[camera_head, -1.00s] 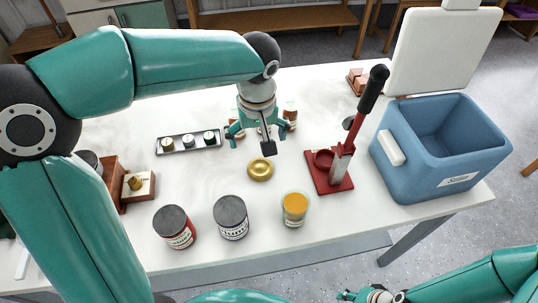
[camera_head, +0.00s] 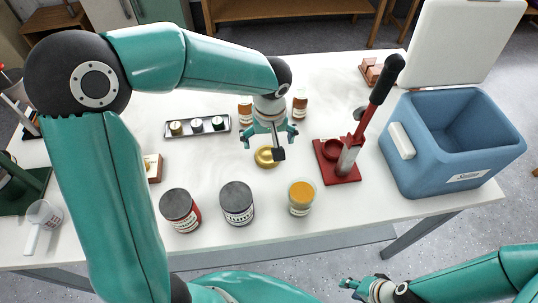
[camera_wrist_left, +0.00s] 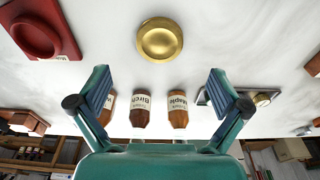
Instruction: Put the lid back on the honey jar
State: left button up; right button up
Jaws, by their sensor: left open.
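The gold round lid (camera_head: 266,157) lies flat on the white table, partly covered by my left gripper in the head view. In the left wrist view the lid (camera_wrist_left: 159,39) is whole, beyond and between the fingertips, touching neither. The honey jar (camera_head: 301,197) stands upright and uncovered near the table's front edge, amber honey showing at its top. My left gripper (camera_head: 268,138) is open and empty above the table by the lid; its spread fingers also show in the left wrist view (camera_wrist_left: 158,85). My right gripper (camera_head: 356,288) is low at the bottom edge, off the table; its jaws are unclear.
A red press (camera_head: 338,165) with an upright lever and a blue cooler (camera_head: 455,150) stand to the right. Small brown bottles (camera_head: 300,104) and a tray of small jars (camera_head: 228,124) stand behind.

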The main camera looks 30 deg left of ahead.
aim_at(268, 155)
pick_arm(q)
jog(key=shift+w+a+f, duration=0.1)
jog(key=shift+f, duration=0.75)
jog(key=shift+w+a+f, duration=0.1)
jog(key=shift+f, duration=0.75)
jog(key=shift+w+a+f+p, duration=0.15)
jog(key=shift+w+f+p, duration=0.05)
jog(key=shift+f, duration=0.65)
jog(key=shift+w+a+f+p, duration=0.15)
jog(key=shift+w+f, duration=0.1)
jog(key=shift+f, duration=0.6)
jog(key=shift+w+a+f+p, duration=0.1)
jog(key=shift+w+f+p, duration=0.1)
jog(key=shift+f, duration=0.65)
jog(key=c, duration=0.8)
